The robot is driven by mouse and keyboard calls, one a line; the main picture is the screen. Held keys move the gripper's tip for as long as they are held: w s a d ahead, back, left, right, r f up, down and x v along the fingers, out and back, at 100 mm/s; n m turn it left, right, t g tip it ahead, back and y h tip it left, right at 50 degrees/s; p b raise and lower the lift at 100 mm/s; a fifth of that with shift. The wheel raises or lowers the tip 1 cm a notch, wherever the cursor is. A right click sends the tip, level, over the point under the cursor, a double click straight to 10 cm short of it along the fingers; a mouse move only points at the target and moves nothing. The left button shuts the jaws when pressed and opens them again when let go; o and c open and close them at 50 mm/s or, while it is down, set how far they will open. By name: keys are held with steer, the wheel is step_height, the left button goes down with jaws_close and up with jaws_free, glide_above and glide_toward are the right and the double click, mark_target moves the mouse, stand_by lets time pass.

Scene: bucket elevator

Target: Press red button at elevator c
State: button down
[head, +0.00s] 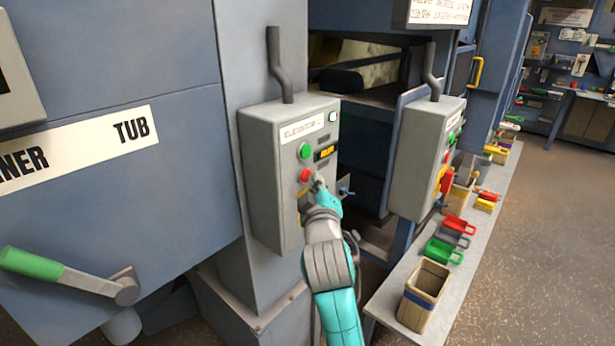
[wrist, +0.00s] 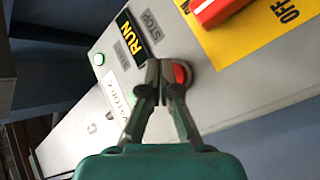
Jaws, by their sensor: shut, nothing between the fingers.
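A grey control box (head: 262,165) stands on a blue-grey machine column in the head view. It carries a green button (head: 305,151) with a red button (head: 305,174) below it. The wrist view shows the red button (wrist: 181,74) close behind and to the right of the fingertips. The label (wrist: 118,97) there is partly hidden and seems to end in "ATOR C". My gripper (wrist: 163,66) is shut and empty, its tips at the box face by the red button. In the head view my gripper (head: 318,181) is just right of that button. I cannot tell whether they touch.
The RUN sign (wrist: 131,37) is lit yellow and the STOP sign (wrist: 150,24) is dark. A red switch handle (wrist: 217,8) on a yellow plate (wrist: 262,25) lies near my gripper. A second control box (head: 410,160) and a bench (head: 465,285) stand right.

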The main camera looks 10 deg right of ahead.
steer(key=shift+w+a, duration=0.3)
steer(key=shift+w, duration=0.1)
stand_by(0.6)
steer(key=shift+s, duration=0.1)
steer(key=shift+s+d, duration=0.55)
steer(key=shift+s, duration=0.1)
steer(key=shift+s, duration=0.1)
steer(key=shift+s+d, duration=0.75)
steer(key=shift+s, duration=0.25)
steer(key=shift+s+d, duration=0.7)
steer(key=shift+s, duration=0.25)
